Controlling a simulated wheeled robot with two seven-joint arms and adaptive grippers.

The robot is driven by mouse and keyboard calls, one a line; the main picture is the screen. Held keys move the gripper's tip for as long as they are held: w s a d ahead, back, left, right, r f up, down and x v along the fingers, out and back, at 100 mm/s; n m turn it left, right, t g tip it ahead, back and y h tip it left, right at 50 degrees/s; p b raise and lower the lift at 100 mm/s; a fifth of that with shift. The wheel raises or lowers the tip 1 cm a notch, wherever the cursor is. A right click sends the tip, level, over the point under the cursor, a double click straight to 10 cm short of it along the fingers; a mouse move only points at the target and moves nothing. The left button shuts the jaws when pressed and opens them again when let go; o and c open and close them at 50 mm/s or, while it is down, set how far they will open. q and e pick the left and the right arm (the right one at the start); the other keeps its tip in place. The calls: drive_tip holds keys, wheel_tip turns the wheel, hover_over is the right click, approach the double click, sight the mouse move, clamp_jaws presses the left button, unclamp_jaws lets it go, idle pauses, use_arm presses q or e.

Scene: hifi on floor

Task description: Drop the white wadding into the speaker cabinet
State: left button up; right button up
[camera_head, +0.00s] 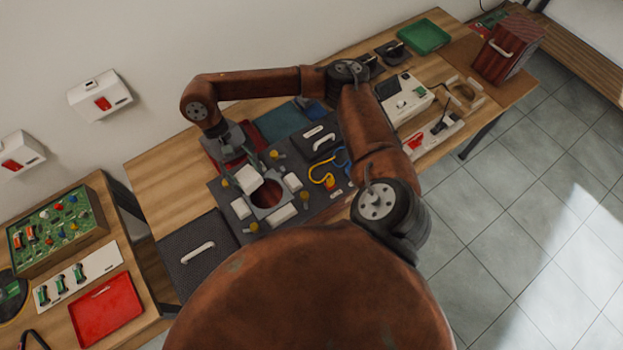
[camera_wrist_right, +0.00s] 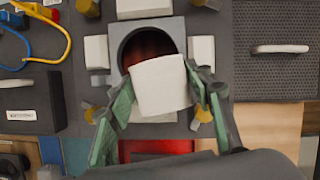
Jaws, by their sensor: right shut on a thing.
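The white wadding (camera_wrist_right: 161,86) is a pale block gripped between the green-padded fingertips of my right gripper (camera_wrist_right: 162,98). In the head view the wadding (camera_head: 249,179) shows under my right gripper (camera_head: 249,168), at the edge of the round opening. The speaker cabinet (camera_wrist_right: 117,36) is grey with a round opening and a reddish-brown inside. In the wrist view the wadding overlaps the near part of the opening and hides it. It appears to be above the cabinet, though its exact height is unclear. My left gripper is not in view.
Other white blocks (camera_head: 292,182) (camera_wrist_right: 97,51) stand around the opening, with several yellowish knobs (camera_head: 254,228). A dark panel with a white handle (camera_head: 197,253) lies to the left. Yellow and blue cables (camera_head: 323,178) lie to the right. A red tray (camera_wrist_right: 155,148) is close by.

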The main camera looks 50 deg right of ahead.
sight(257, 178)
drive_tip(key=m+p, duration=0.1)
drive_tip(key=m+y+p, duration=0.1)
drive_tip(key=m+p, duration=0.1)
drive_tip(key=shift+s+d+r+m+y+p, duration=0.2)
drive_tip(key=shift+s+d+m+y+p, duration=0.1)
drive_tip(key=shift+m+p, duration=0.1)
drive_tip(key=m+p, duration=0.2)
drive_tip(key=s+d+m+t+y+p, duration=0.1)
drive_tip(key=m+p, duration=0.1)
drive_tip(key=m, duration=0.1)
drive_tip(key=m+t+y+p, duration=0.1)
drive_tip(key=m+p, duration=0.2)
drive_tip(key=shift+s+d+r, duration=0.15)
drive_tip(key=shift+s+r, duration=0.15)
drive_tip(key=shift+s, duration=0.1)
drive_tip(key=shift+s+d+f+m+t+p, duration=0.25)
drive_tip(key=shift+f+m+t+p, duration=0.45)
drive_tip(key=shift+m, duration=0.7)
drive_tip(key=shift+s+d+f+m+t+p, duration=0.3)
drive_tip(key=shift+f+m+t, duration=0.2)
drive_tip(key=shift+f+m, duration=0.65)
drive_tip(key=shift+s+d+f+m+t+p, duration=0.2)
drive_tip(key=shift+f+m+t+p, duration=0.4)
drive_tip(key=shift+m, duration=1.05)
drive_tip(key=o, duration=1)
drive_tip(key=shift+r, duration=0.15)
drive_tip(key=v, duration=1.1)
drive_tip(key=shift+d+r, duration=0.25)
drive_tip(key=shift+d, duration=0.2)
